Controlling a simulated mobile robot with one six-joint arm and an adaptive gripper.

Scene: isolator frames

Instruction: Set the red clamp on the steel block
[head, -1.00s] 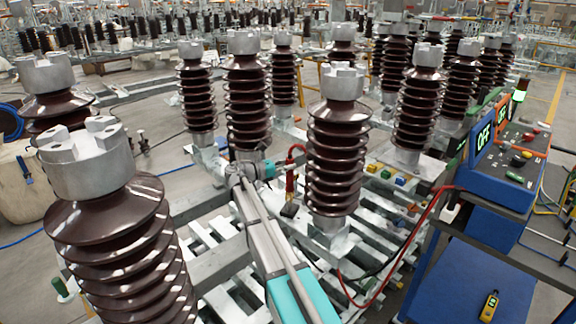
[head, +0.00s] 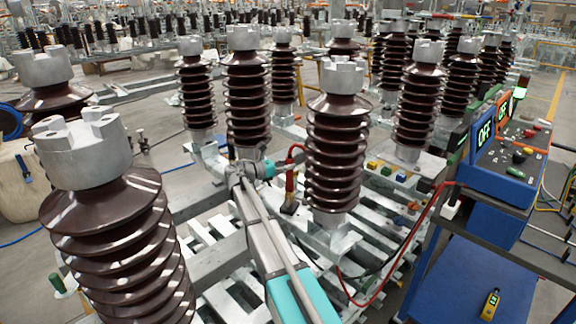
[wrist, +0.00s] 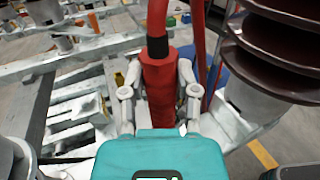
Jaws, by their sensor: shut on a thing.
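The red clamp (wrist: 159,85) stands upright between the fingers of my gripper (wrist: 158,95) in the wrist view, with a red cable rising from its top. My gripper is shut on it. In the head view my gripper (head: 277,172) is just left of the nearest middle insulator, and the clamp (head: 290,181) hangs beside the brown sheds. A small dark piece (head: 290,207) shows directly below the clamp; I cannot tell whether it belongs to the clamp. The clamp's lower end is hidden in the wrist view. I cannot single out the steel block with certainty; grey metal bars lie below.
A brown insulator (head: 334,150) stands close right of my gripper, and another (head: 247,105) behind it. A red cable (head: 425,215) runs to the blue console (head: 500,175) at right. Slatted grey metal frames (head: 225,255) fill the floor below.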

